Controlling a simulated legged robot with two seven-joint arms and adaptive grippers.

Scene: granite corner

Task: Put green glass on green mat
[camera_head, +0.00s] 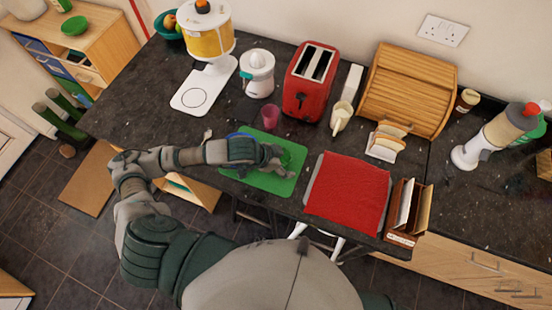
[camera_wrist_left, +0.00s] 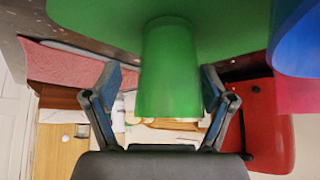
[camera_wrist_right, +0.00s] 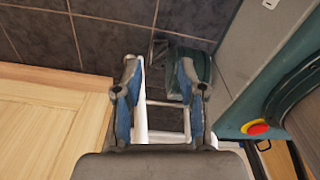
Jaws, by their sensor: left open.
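The green glass (camera_wrist_left: 168,75) stands on the green mat (camera_head: 262,182), with its base on the mat surface (camera_wrist_left: 100,15) in the left wrist view. In the head view only part of the glass (camera_head: 286,157) shows beside my left gripper (camera_head: 274,157). My left gripper (camera_wrist_left: 160,88) is open, with one finger on each side of the glass and gaps visible between. My right gripper (camera_wrist_right: 160,75) is open and empty over the floor side, away from the mat; the head view does not show it.
A blue object (camera_head: 238,136) is partly hidden behind my left arm at the mat's edge. A pink cup (camera_head: 271,117) stands just behind the mat. A red cloth (camera_head: 346,192) lies to the right.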

